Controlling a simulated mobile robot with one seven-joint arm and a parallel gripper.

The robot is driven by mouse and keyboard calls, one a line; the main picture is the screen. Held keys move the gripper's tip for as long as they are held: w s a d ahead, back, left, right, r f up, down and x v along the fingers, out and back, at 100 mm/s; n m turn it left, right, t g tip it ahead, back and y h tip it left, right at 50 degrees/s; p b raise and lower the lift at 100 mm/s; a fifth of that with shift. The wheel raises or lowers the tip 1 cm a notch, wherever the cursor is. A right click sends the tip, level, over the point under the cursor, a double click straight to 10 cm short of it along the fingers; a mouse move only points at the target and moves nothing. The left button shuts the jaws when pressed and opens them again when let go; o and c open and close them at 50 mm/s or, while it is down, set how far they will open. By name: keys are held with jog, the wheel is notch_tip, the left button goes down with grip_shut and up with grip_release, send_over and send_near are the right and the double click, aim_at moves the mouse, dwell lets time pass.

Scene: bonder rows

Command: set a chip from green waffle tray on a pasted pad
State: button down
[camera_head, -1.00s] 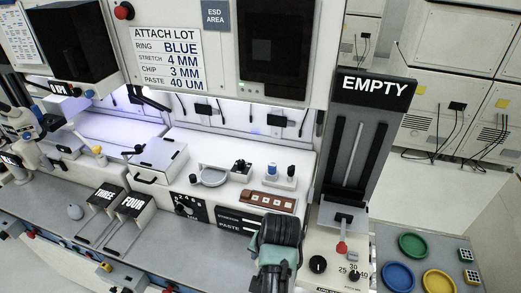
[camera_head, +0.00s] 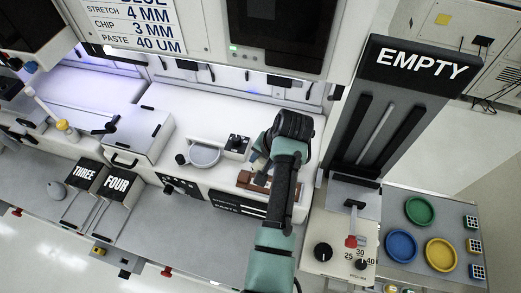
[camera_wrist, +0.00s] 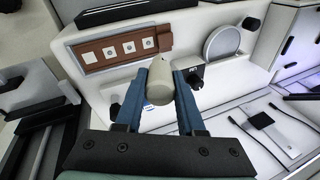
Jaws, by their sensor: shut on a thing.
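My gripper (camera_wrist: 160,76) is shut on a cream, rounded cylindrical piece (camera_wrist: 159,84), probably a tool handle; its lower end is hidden. A brown strip (camera_wrist: 87,56) with several pale square pads, each with a small dark mark, lies just beyond the fingers in the wrist view. In the head view my gripper (camera_head: 259,160) is above the machine's white top, and my arm partly covers the brown strip (camera_head: 246,177). Small waffle trays (camera_head: 475,246) stand in a column at the far right; their frame colours are hard to tell. I see no chip in the gripper.
A round dish (camera_head: 204,156) is left of the gripper. Green (camera_head: 420,211), blue (camera_head: 401,246) and yellow (camera_head: 441,254) round dishes lie on the right table. The tall EMPTY column (camera_head: 370,110) and a red-knobbed lever (camera_head: 351,240) stand between.

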jog(key=shift+s+f, duration=0.4)
jog(key=shift+f, duration=0.05)
jog(key=f+b, duration=0.3)
jog(key=f, duration=0.1)
jog(key=shift+w+f+b, duration=0.1)
jog(key=shift+w+b, duration=0.1)
jog(key=shift+b, duration=0.1)
jog(key=shift+s+f+b, duration=0.1)
jog(key=shift+f+b, duration=0.15)
jog(key=shift+b, duration=0.1)
jog(key=shift+f, duration=0.55)
dwell(1.3)
notch_tip(320, 180, up, 5)
jog(key=p, duration=0.4)
jog(key=shift+r+p, duration=0.15)
jog(key=shift+p, duration=0.2)
jog(key=shift+r, duration=0.9)
